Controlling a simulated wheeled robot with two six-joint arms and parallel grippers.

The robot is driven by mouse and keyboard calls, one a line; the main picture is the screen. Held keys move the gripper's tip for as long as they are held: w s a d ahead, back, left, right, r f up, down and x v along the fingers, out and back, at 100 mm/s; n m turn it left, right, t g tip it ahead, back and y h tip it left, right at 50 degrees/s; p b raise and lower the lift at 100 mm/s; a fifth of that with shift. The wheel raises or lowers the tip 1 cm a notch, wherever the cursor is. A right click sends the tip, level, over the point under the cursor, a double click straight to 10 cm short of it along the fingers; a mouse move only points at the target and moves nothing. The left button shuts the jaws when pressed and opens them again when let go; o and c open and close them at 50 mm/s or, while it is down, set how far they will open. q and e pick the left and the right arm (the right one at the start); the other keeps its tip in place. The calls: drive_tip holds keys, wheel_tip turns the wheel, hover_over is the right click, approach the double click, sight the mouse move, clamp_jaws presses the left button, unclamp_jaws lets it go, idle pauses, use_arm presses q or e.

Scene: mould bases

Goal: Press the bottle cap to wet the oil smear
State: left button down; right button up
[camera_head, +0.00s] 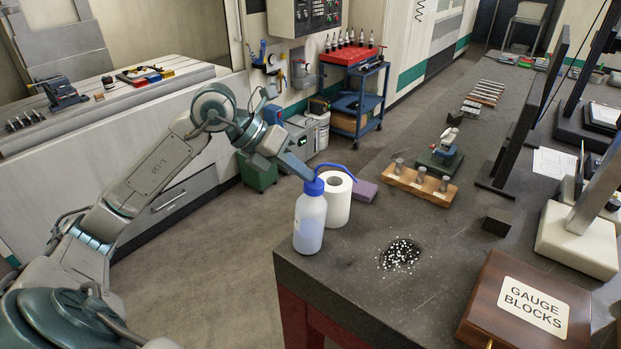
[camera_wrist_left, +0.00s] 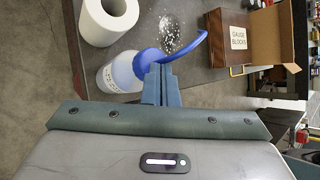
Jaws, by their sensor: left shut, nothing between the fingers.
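The wash bottle (camera_head: 310,225) has a translucent white body, a blue cap (camera_head: 314,187) and a bent blue spout (camera_head: 345,166). It stands upright at the table's near left corner. My left gripper (camera_head: 309,176) is shut and empty, its tips at the top of the cap; in the wrist view its fingers (camera_wrist_left: 160,76) overlap the blue cap (camera_wrist_left: 146,62). I cannot tell whether they press on it. The oil smear (camera_head: 412,248) is a dark patch right of the bottle, scattered with white specks; it also shows in the wrist view (camera_wrist_left: 176,24). My right gripper is out of view.
A wooden gauge block box (camera_head: 500,312) lies at the right front. A wooden holder with metal pieces (camera_head: 405,183) stands farther back. The table between smear and holder is mostly clear.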

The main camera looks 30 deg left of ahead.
use_arm(q)
drive_tip(key=shift+r+p, duration=0.6)
drive_tip(key=shift+r, duration=0.1)
wheel_tip(320, 180, up, 5)
drive_tip(key=p, duration=0.3)
drive_tip(key=shift+f, duration=0.2)
idle(1.8)
drive_tip(key=shift+p, duration=0.3)
